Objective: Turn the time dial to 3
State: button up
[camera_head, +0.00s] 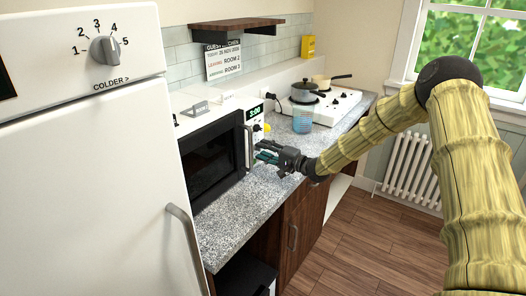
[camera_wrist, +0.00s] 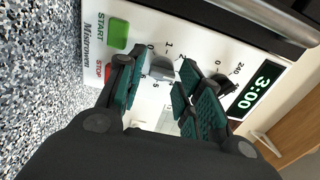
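The microwave (camera_head: 208,158) stands on the counter, its control panel at the right end. In the wrist view the panel has a grey dial (camera_wrist: 162,69) ringed by small numbers, including 0, 1, 2, 5 and 6. A black dial (camera_wrist: 224,82), marked 0 and 240, sits beside the display (camera_wrist: 258,89), which reads 3:00. I cannot tell which dial is the time dial or where the grey one points. My gripper (camera_head: 266,152) is open in front of the panel. In the wrist view its fingers (camera_wrist: 157,72) lie either side of the grey dial; contact is unclear.
The green START button (camera_wrist: 118,33) and partly hidden red STOP button (camera_wrist: 108,72) are close to one finger. The microwave's handle (camera_head: 247,147) stands out near my gripper. A blue-tinted container (camera_head: 302,120) and a hob (camera_head: 325,108) with pots are behind. The fridge (camera_head: 95,170) is at left.

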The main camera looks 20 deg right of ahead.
jog(key=v, duration=1.1)
jog(key=shift+d, duration=0.1)
jog(key=shift+f, duration=0.1)
